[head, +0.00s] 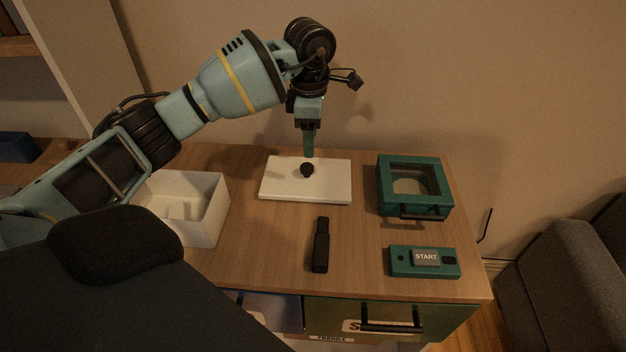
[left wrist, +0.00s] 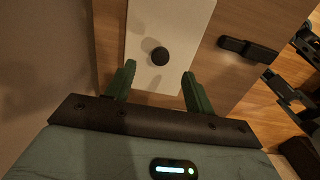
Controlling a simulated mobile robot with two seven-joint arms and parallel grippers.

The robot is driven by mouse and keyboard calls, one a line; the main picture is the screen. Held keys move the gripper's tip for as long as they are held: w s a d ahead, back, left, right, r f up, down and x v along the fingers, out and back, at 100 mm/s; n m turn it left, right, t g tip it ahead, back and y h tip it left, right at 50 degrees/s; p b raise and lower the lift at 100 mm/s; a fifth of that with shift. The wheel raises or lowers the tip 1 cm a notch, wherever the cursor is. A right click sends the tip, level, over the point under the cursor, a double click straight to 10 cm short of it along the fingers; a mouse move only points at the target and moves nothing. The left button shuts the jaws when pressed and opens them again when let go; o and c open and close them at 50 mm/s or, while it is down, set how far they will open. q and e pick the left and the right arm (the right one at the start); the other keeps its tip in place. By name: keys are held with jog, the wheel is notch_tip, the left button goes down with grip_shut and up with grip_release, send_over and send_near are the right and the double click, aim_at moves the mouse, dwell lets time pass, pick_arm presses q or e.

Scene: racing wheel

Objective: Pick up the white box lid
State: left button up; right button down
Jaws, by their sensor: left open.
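The white box lid (head: 331,185) lies flat on the wooden table, with a round black knob (head: 307,170) on its top. My left gripper (head: 308,153) is above the lid's back edge, pointing down, close to the knob. In the left wrist view the lid (left wrist: 180,25) lies beyond the open green fingers (left wrist: 158,80), and the knob (left wrist: 160,56) sits a little ahead of the gap between the fingertips. Nothing is held. The open white box (head: 206,207) stands to the left on the table, partly hidden by my arm. My right gripper is not in view.
A black stick-like object (head: 321,245) lies in front of the lid and also shows in the left wrist view (left wrist: 247,49). A green box with a window (head: 433,204) and a green START panel (head: 424,262) are at the right. A wall rises behind the table.

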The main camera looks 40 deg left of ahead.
aim_at(307, 166)
pick_arm(q)
jog(key=shift+s+a+f, duration=0.15)
jog(key=shift+f, duration=1.8)
jog(key=shift+s+a+f, duration=0.15)
jog(key=shift+f, duration=1.75)
grip_shut()
